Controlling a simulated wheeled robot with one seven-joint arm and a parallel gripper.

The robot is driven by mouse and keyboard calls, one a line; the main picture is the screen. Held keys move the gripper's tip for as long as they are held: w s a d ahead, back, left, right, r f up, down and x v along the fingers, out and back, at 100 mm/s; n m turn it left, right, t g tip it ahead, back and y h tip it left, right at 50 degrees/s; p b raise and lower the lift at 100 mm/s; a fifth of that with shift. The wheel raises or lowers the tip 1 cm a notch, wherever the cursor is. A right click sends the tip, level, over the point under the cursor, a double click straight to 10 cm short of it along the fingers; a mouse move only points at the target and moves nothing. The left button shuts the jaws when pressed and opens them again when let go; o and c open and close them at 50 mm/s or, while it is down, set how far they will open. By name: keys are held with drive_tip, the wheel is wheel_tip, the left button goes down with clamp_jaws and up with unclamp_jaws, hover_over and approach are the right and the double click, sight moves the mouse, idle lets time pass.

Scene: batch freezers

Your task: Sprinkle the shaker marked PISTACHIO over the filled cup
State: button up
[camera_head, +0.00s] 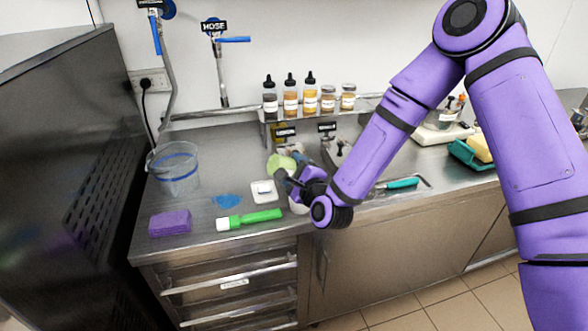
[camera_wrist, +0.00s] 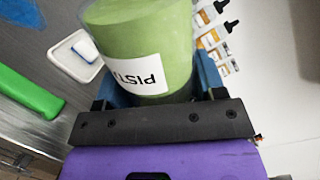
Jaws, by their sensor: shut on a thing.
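The green shaker (camera_wrist: 140,45) fills the top middle of the wrist view. Its white label shows the letters PIST, upside down in that view. My gripper (camera_wrist: 155,80) is shut on it, with a blue finger at each side. In the head view the shaker (camera_head: 281,162) appears tilted above the counter, at the end of my gripper (camera_head: 288,178). A white rounded thing (camera_head: 298,206) shows just below my gripper, mostly hidden by it. It may be the cup, but its contents cannot be seen.
A white dish (camera_head: 264,191), green brush (camera_head: 249,219), blue patch (camera_head: 227,201), purple sponge (camera_head: 170,223) and clear jug (camera_head: 175,168) lie to the left. Several bottles and jars (camera_head: 310,94) stand on a shelf behind. A teal-handled tool (camera_head: 403,183) lies to the right.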

drive_tip(key=shift+f, duration=0.3)
drive_tip(key=shift+r, duration=0.75)
drive_tip(key=shift+f, duration=0.8)
drive_tip(key=n, duration=0.4)
drive_tip(key=shift+r+n, duration=0.65)
drive_tip(key=shift+n, duration=0.5)
drive_tip(key=shift+r+n, duration=0.6)
drive_tip(key=shift+n, duration=0.55)
